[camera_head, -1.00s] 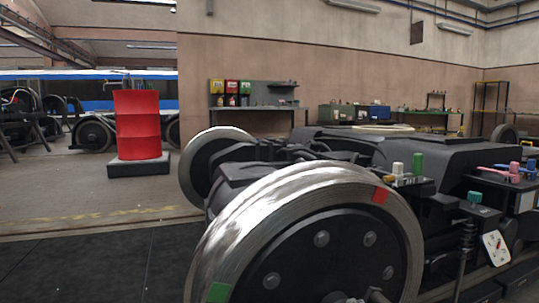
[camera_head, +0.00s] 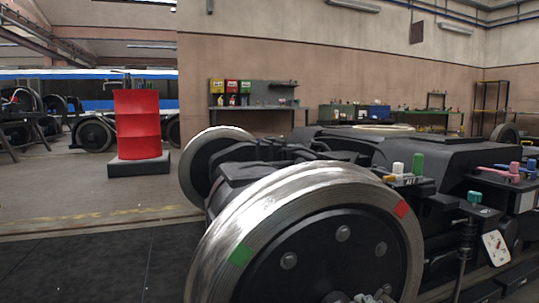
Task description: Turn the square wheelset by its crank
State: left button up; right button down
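The wheelset's near wheel (camera_head: 300,240) fills the lower middle, with a bright steel rim and a dark disc with several bolts. A red mark (camera_head: 401,209) sits on its upper right rim and a green mark (camera_head: 240,255) on its left rim. The wheelset's other wheel (camera_head: 205,165) stands behind. Small light grey parts (camera_head: 372,298) show at the bottom edge near the hub; I cannot tell whether they belong to the crank or a gripper. The crank is not clearly visible. I cannot make out either gripper.
The dark bogie frame (camera_head: 420,150) extends right of the wheel, with white and green cylinders (camera_head: 417,163) and pink-handled tools (camera_head: 500,174) on it. A red drum (camera_head: 137,125) stands at left on a dark base. Floor at lower left is clear.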

jog(key=shift+w+d, duration=0.3)
jog(key=shift+d, duration=0.45)
jog(key=shift+d, duration=0.15)
